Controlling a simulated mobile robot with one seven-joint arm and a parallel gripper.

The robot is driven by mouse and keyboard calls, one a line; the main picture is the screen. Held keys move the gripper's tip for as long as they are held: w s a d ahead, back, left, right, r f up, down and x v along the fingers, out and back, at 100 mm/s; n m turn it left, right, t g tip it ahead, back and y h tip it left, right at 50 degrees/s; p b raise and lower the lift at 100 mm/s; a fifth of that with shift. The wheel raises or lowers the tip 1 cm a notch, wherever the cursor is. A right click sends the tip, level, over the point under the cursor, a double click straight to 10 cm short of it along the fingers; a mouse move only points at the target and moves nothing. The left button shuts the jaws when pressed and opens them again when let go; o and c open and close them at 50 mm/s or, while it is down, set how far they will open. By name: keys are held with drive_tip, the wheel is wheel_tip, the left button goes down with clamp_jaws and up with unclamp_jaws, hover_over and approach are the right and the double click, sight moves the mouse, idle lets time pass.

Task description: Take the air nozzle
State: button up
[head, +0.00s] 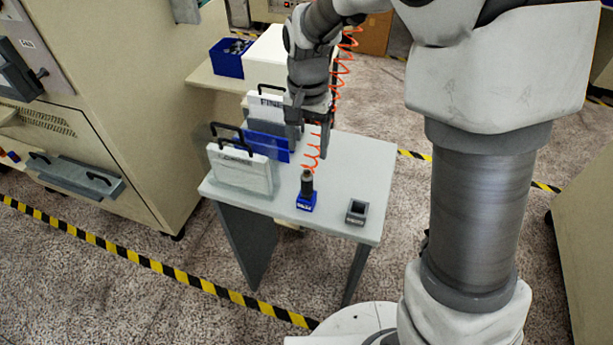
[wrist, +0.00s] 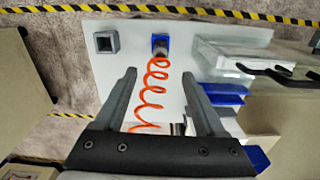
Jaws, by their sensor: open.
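The air nozzle (head: 307,184) is a dark upright cylinder standing in a small blue holder (head: 306,203) on the grey table, with an orange coiled hose (head: 312,157) running up from it. In the wrist view the nozzle (wrist: 161,52) shows at top centre, beyond my fingertips, with the coiled hose (wrist: 150,94) passing between the fingers in the picture. My gripper (head: 309,138) is open and points down, above and behind the nozzle in the head view. It does not touch the nozzle. The open fingers also show in the wrist view (wrist: 159,75).
An empty grey square holder (head: 357,211) stands right of the nozzle. White cases with black handles (head: 240,165) and a blue panel (head: 268,146) stand on the table's left. A blue bin (head: 229,60) is on the shelf behind. The table's front right (head: 335,185) is mostly clear.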

sight(307, 184)
wheel_tip(307, 184, down, 14)
drive_tip(key=shift+r+p, duration=0.2)
drive_tip(key=shift+p, duration=0.35)
clamp_jaws()
